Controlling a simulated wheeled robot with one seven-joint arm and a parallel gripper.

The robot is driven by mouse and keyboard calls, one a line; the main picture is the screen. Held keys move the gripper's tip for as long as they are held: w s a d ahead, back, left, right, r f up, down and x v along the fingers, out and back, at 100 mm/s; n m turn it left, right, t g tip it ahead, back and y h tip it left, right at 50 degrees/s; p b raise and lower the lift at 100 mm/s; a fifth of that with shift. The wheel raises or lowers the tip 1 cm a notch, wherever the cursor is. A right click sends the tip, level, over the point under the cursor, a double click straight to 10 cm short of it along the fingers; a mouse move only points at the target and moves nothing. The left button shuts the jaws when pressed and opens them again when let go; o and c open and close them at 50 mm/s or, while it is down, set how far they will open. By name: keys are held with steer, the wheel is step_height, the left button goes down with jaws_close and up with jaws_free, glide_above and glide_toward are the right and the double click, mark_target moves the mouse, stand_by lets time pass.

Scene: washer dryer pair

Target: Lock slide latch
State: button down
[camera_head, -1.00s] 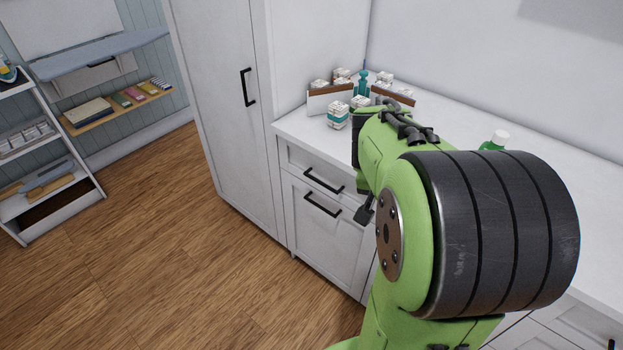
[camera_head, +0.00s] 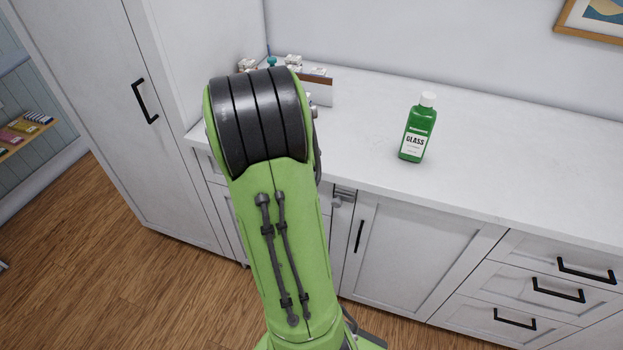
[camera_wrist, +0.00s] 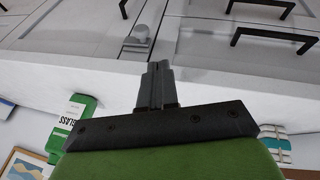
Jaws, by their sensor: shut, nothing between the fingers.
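The slide latch is a small grey metal piece (camera_head: 343,197) at the upper edge of the white cabinet front, just right of my arm in the head view. It also shows in the wrist view (camera_wrist: 138,38), beyond my fingertips and slightly left. I cannot tell its exact slide position. My gripper (camera_wrist: 157,68) is shut and empty, pointing toward the cabinet front, with a visible gap to the latch. In the head view my arm hides the gripper.
A green glass-cleaner bottle (camera_head: 415,128) stands on the white counter (camera_head: 500,170). Small boxes (camera_head: 318,86) stand at the counter's back left. A cabinet door (camera_head: 405,245) with a black handle and drawers (camera_head: 535,290) line the front. The wooden floor (camera_head: 120,285) is clear.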

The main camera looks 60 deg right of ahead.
steer(key=b+x, duration=0.1)
steer(key=x, duration=0.2)
steer(key=s+b+x, duration=0.1)
steer(key=x, duration=0.3)
steer(key=s+b+x, duration=0.1)
steer(key=x, duration=0.2)
steer(key=shift+s+a, duration=0.1)
